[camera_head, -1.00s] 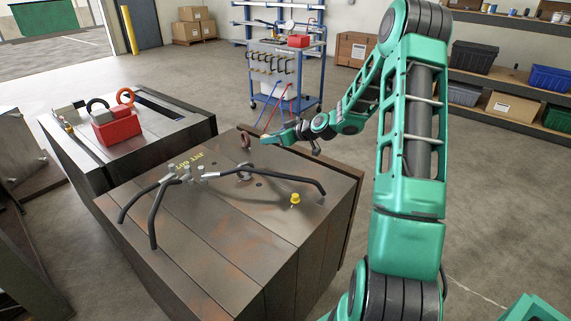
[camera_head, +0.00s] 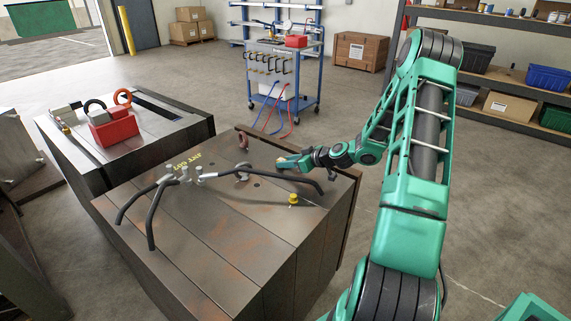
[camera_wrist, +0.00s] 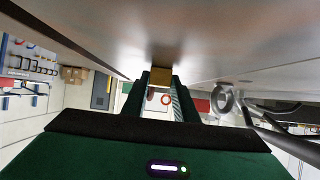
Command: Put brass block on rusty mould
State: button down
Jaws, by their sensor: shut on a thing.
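The rusty mould (camera_head: 235,225) is the large dark block in the middle of the head view, with rust-coloured patches on its top. My gripper (camera_head: 285,161) is low over the back right part of that top. In the wrist view my gripper (camera_wrist: 161,88) is shut on the brass block (camera_wrist: 160,77), a small golden piece between the fingertips. The mould's top surface (camera_wrist: 200,35) fills the upper part of that view, which looks upside down. The block is at or very near the surface; I cannot tell whether it touches.
A second mould (camera_head: 165,120) at the left carries a red box (camera_head: 115,129). A blue tool trolley (camera_head: 285,75) stands behind.

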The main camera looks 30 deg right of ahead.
jog(key=c, duration=1.4)
grip_release()
jog(key=v, duration=1.1)
jog(key=shift+s+d+r, duration=0.15)
jog(key=shift+s+r, duration=0.1)
jog(key=shift+s, duration=0.05)
jog(key=s+a+g, duration=0.2)
jog(key=a, duration=0.1)
jog(key=s+a+g, duration=0.1)
jog(key=shift+s+a+r, duration=0.15)
jog(key=shift+a+r, duration=0.1)
jog(key=shift+r, duration=0.05)
jog(key=s+a+r+m+g+h, duration=0.1)
jog(key=s+a+r+m+g, duration=0.1)
jog(key=s, duration=0.8)
jog(key=s+a+r+m+g+h, duration=0.1)
jog(key=s+a+r+m+g, duration=0.2)
jog(key=s, duration=0.8)
jog(key=s+a+r+m+g+h, duration=0.2)
jog(key=s+r+m, duration=0.3)
jog(key=s, duration=0.6)
notch_tip(320, 180, up, 2)
jog(key=shift+s+a+r+g, duration=0.1)
jog(key=shift+s+a+g, duration=0.15)
jog(key=shift+a+g, duration=0.5)
